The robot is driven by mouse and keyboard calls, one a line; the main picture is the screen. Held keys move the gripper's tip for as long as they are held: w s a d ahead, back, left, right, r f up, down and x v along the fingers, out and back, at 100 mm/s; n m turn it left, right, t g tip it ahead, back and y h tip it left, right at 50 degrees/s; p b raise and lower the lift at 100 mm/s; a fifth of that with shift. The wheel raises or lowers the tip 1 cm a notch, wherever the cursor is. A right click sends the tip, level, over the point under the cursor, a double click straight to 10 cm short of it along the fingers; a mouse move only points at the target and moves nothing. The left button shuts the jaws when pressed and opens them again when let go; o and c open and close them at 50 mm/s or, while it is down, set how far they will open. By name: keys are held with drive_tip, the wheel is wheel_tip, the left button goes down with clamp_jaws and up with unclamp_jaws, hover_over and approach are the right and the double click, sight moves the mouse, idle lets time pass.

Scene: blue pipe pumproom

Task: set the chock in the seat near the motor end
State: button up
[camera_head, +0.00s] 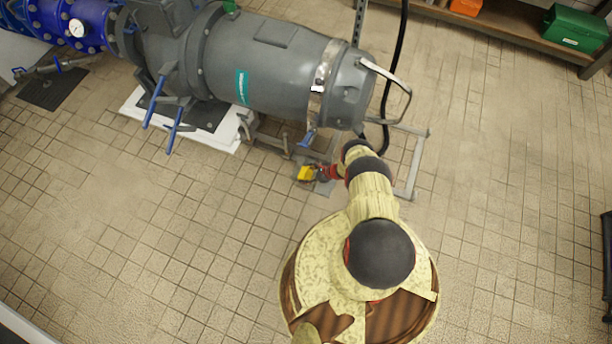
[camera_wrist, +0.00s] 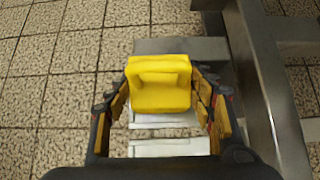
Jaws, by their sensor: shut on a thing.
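The yellow chock (camera_wrist: 160,84) is held between the two fingers of my gripper (camera_wrist: 165,95) in the wrist view. In the head view the chock (camera_head: 305,173) shows as a small yellow block at the end of my arm, low beside the motor's support frame. Below the chock in the wrist view is a pale grey plate (camera_wrist: 165,147), partly hidden by the chock and my gripper. I cannot tell whether this is the seat, or whether the chock touches it. The grey motor (camera_head: 275,65) lies above and left of my gripper in the head view.
A grey metal frame (camera_wrist: 262,75) runs close along the right of my gripper. Its floor bars (camera_head: 415,165) show right of my arm. Blue-handled levers (camera_head: 155,102) stick out left of the motor. A black cable (camera_head: 391,75) hangs behind.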

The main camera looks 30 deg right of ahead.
drive_tip(key=shift+f, duration=0.3)
drive_tip(key=shift+f, duration=0.3)
drive_tip(key=o, duration=1.6)
drive_tip(key=shift+o, duration=0.2)
drive_tip(key=shift+r, duration=0.2)
drive_tip(key=shift+s+r, duration=0.1)
drive_tip(key=shift+r, duration=0.4)
drive_tip(key=p+v, duration=0.5)
drive_tip(key=v, duration=0.6)
drive_tip(key=shift+s+d+r, duration=0.2)
drive_tip(key=shift+s+r, duration=0.05)
